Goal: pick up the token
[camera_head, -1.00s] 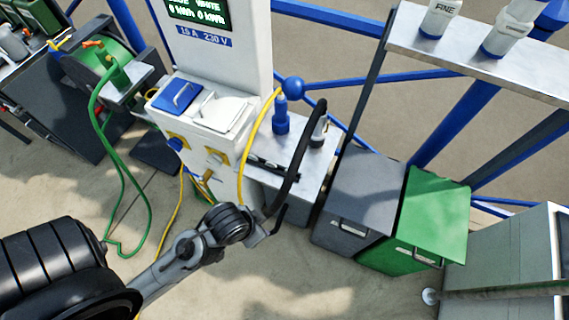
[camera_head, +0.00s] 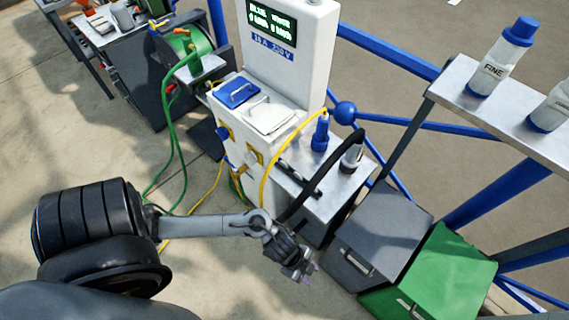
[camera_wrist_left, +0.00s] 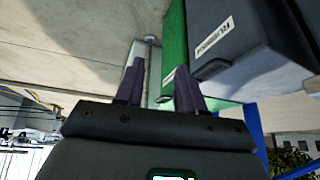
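I cannot make out a token in either view. My left gripper (camera_head: 306,270) is near the bottom middle of the head view, in front of the grey bin and low beside the steel side table. In the left wrist view its two dark fingers (camera_wrist_left: 158,82) stand apart, with nothing visible between them. My right gripper is in neither view.
A white power pedestal (camera_head: 285,75) with a yellow cable stands at the centre. A metal side table (camera_head: 335,190) adjoins it. A grey bin (camera_head: 385,225) and a green bin (camera_head: 450,275) stand right. A bottle shelf (camera_head: 515,120) is upper right.

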